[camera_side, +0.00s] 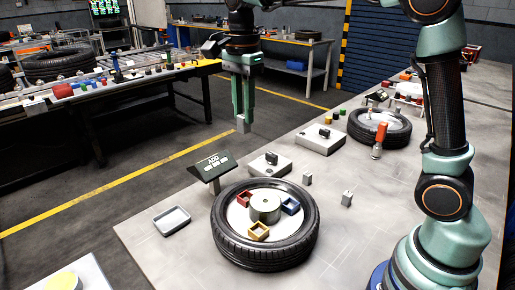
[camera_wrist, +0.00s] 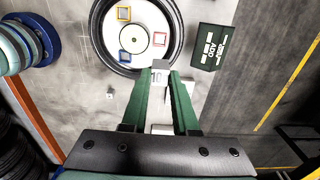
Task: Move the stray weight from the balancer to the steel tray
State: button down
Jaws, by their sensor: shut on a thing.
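My gripper (camera_side: 243,118) is shut on a small grey weight (camera_side: 243,125), held in the air above and behind the display. The weight also shows between the fingertips in the wrist view (camera_wrist: 160,66), where it overlaps the tyre's lower edge in the picture. The balancer carries a black tyre (camera_side: 235,250) with a pale disc, a central hub (camera_side: 265,206) and red, blue and yellow small bins. The steel tray (camera_side: 172,221), shallow and apparently empty, lies on the bench left of the tyre. I cannot make it out in the wrist view.
Two grey blocks with dark tops (camera_side: 270,165) (camera_side: 321,140) and small grey pieces (camera_side: 307,178) (camera_side: 346,198) sit behind and right of the tyre. A second tyre (camera_side: 380,127) lies farther back. Bench around the tray is clear.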

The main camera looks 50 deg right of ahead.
jog(key=shift+r, duration=1.8)
